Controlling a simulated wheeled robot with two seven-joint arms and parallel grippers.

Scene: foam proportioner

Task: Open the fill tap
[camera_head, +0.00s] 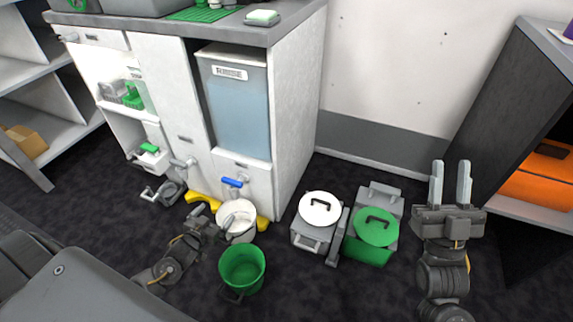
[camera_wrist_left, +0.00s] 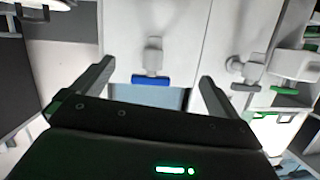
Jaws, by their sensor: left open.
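A tap with a blue lever (camera_head: 232,182) sticks out of the white cabinet front under the tank labelled RINSE. The blue lever (camera_wrist_left: 150,80) also shows in the left wrist view, lying crosswise ahead of and between the fingers, apart from them. A grey tap (camera_head: 184,163) and a green-handled tap (camera_head: 150,148) are further left on the cabinet. No label shows which is the fill tap. My left gripper (camera_head: 212,218) is open and empty, by the white bucket, below the blue lever; it also shows in the left wrist view (camera_wrist_left: 150,88). My right gripper (camera_head: 450,182) is open and empty, far right.
A white bucket (camera_head: 238,212) stands below the blue lever on a yellow base (camera_head: 263,222). A green bucket (camera_head: 242,270) stands in front. Containers with a white lid (camera_head: 319,208) and a green lid (camera_head: 377,227) stand to the right. A dark shelf (camera_head: 500,95) is far right.

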